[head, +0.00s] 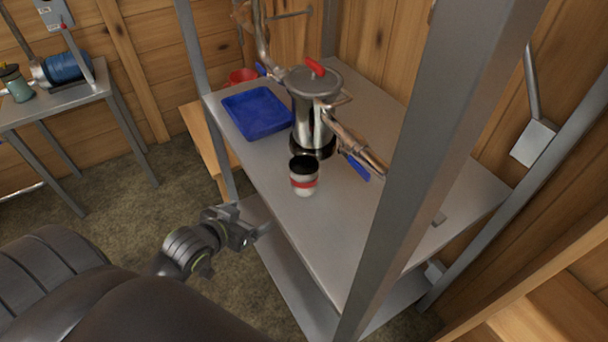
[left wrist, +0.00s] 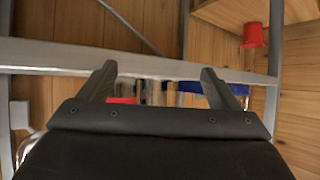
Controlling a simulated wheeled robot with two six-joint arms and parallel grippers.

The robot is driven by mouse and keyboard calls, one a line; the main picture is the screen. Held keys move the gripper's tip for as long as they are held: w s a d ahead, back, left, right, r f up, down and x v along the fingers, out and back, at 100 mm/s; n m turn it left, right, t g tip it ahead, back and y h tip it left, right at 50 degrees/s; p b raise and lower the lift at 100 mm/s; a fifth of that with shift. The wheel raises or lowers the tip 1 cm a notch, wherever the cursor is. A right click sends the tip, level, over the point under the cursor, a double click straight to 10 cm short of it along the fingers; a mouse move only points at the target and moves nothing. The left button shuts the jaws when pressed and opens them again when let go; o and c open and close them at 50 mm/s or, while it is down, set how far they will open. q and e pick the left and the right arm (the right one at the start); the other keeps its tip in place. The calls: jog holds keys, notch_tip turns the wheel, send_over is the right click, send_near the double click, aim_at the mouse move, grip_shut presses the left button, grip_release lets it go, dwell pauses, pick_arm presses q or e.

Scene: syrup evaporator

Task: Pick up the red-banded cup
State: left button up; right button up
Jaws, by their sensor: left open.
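The red-banded cup (head: 304,175) stands upright on the grey metal table (head: 335,235), in front of the steel pot. It is white with a red band and a dark opening. My left gripper (head: 246,232) is open and empty, beside the table's near left edge and apart from the cup, to its lower left in the head view. In the left wrist view the open fingers (left wrist: 160,84) face the table edge (left wrist: 150,64). A red patch shows low between them; I cannot tell if it is the cup. My right gripper is not in view.
A steel pot (head: 312,120) with a red-knobbed lid and side pipes stands behind the cup. A blue tray (head: 257,112) lies to its left. A grey post (head: 430,150) rises at the table's near right. A red bucket (left wrist: 253,36) shows in the left wrist view.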

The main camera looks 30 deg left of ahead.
pick_arm(q)
jog(key=s+d+r+m+t+h, duration=0.15)
jog(key=d+r, duration=0.25)
jog(key=r, duration=0.7)
jog(key=b, duration=0.1)
send_near(311, 170)
jog(key=shift+w+a+f+h, duration=0.15)
jog(key=shift+w+a+h, duration=0.1)
jog(key=shift+w, duration=0.15)
jog(key=shift+p+x, duration=0.3)
jog(key=shift+x, duration=2.9)
jog(key=shift+s+d+f, duration=0.1)
jog(key=shift+s+f, duration=0.05)
jog(key=shift+f, duration=0.05)
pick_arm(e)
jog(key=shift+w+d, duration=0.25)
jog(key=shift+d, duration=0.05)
pick_arm(q)
jog(key=shift+t, duration=0.25)
jog(key=c, duration=1.1)
